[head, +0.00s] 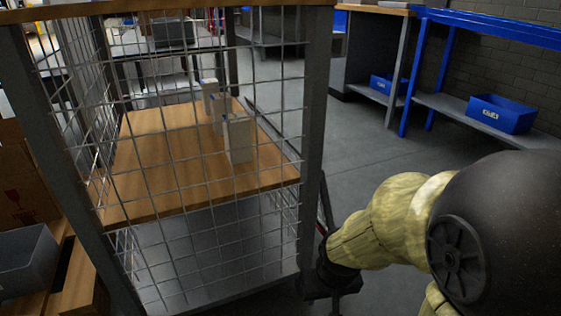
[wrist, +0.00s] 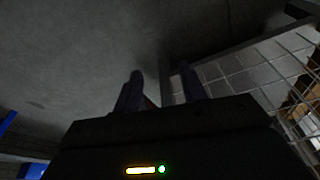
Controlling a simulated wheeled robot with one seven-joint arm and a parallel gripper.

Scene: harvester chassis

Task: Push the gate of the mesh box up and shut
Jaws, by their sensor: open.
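The mesh box (head: 312,110) stands at the left in the head view, with grey posts, wire mesh and a wooden shelf (head: 160,170). Its right side is seen edge-on through the mesh, with a dark bar along the shelf's edge, so the gate's angle is hard to tell. In the wrist view, a grey-framed mesh panel (wrist: 245,70), perhaps the gate, slants at the upper right. My gripper (head: 330,275) is low beside the box's near right post, its tips unclear. In the wrist view my gripper (wrist: 161,88) is open and empty, fingers close to the panel's frame.
White cartons (head: 237,138) stand on the shelf. A grey bin (head: 28,262) and cardboard are at the left. A blue bench with a blue bin (head: 500,113) is at the back right. Grey floor (head: 365,140) is clear between box and bench.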

